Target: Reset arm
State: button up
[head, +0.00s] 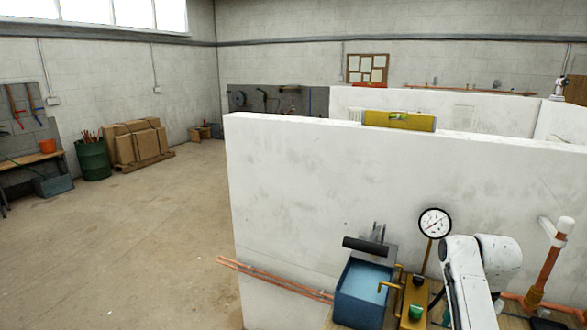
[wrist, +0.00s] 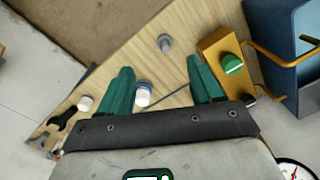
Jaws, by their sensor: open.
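In the wrist view my gripper (wrist: 159,62) is open, with its two green fingers spread over a wooden board (wrist: 190,30). A small white-topped cylinder with a blue band (wrist: 143,93) shows between the fingers, nearer the left one. Neither finger is seen gripping it, and the gap to it is hard to judge. In the head view my white arm reaches down at the lower right, beside a pressure gauge (head: 435,223). The gripper itself cannot be made out there.
A blue box (head: 361,293) and a brass fitting with a green knob (wrist: 232,63) stand close to my gripper. A grey bolt-like piece (wrist: 165,43) and a black wrench (wrist: 66,123) are on the board. A white wall (head: 320,180) stands behind; open floor (head: 130,230) lies left.

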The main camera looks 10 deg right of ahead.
jog(key=s+a+f+n+b, duration=0.1)
jog(key=s+a+f+n, duration=0.2)
jog(key=s+a+f, duration=0.3)
jog(key=s+a+f+n+b, duration=0.15)
jog(key=s+a+f, duration=0.25)
jog(key=s+f, duration=0.45)
jog(key=s+a+n, duration=0.3)
jog(key=s, duration=0.6)
jog(key=s+a+n, duration=0.4)
jog(key=s, duration=0.6)
jog(key=shift+s+a+f+t, duration=0.15)
jog(key=shift+a+f+t, duration=0.1)
jog(key=shift+t, duration=0.05)
jog(key=shift+c, duration=0.5)
